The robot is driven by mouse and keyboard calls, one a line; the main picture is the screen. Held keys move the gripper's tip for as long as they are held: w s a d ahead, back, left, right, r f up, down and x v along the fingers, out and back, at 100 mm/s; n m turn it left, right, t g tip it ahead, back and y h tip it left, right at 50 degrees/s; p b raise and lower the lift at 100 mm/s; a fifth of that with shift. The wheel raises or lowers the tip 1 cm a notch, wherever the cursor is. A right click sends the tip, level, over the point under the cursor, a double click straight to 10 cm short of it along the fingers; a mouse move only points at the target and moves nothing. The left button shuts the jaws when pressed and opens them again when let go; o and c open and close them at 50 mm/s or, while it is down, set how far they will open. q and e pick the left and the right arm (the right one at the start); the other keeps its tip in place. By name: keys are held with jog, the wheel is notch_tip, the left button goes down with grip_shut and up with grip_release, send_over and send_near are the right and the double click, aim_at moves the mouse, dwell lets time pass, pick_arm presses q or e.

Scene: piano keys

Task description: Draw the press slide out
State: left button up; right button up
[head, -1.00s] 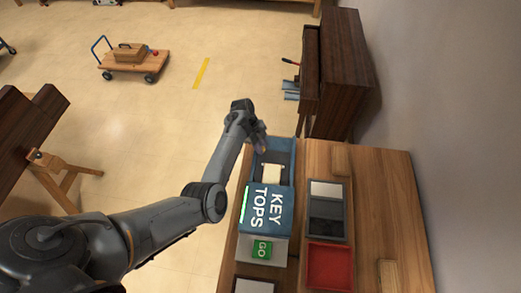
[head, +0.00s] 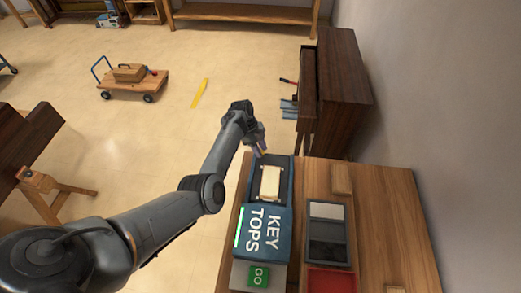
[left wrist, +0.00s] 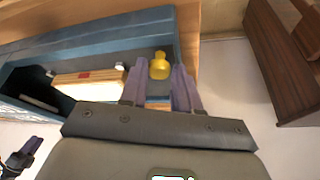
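The blue press (head: 285,232), lettered KEY TOPS, stands on the wooden bench. Its slide (head: 254,188) is at the far end and carries a cream block (head: 271,182), which shows clear of the lettered housing. In the left wrist view the cream block (left wrist: 88,84) lies left of a yellow knob (left wrist: 159,67). My left gripper (head: 259,153) is at the slide's far end. Its purple fingertips (left wrist: 160,70) close in on both sides of the knob. A dark part with purplish tips, seemingly my right gripper (left wrist: 22,155), shows at the lower left of the wrist view, its opening unclear.
A green GO button (head: 258,275) sits at the press's near end. A grey tray (head: 328,232), a red tray (head: 331,281) and a wooden block (head: 341,180) are to the right. A dark wooden cabinet (head: 342,85) stands beyond the bench. Open floor lies to the left.

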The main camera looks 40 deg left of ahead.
pick_arm(q)
jog(key=o, duration=0.4)
jog(key=shift+w+a, duration=0.15)
jog(key=shift+c, duration=0.2)
jog(key=shift+a+r, duration=0.15)
jog(key=shift+r, duration=0.4)
jog(key=p+v, duration=0.1)
jog(key=v, duration=0.8)
jog(key=shift+a+r, duration=0.15)
jog(key=shift+r, duration=0.2)
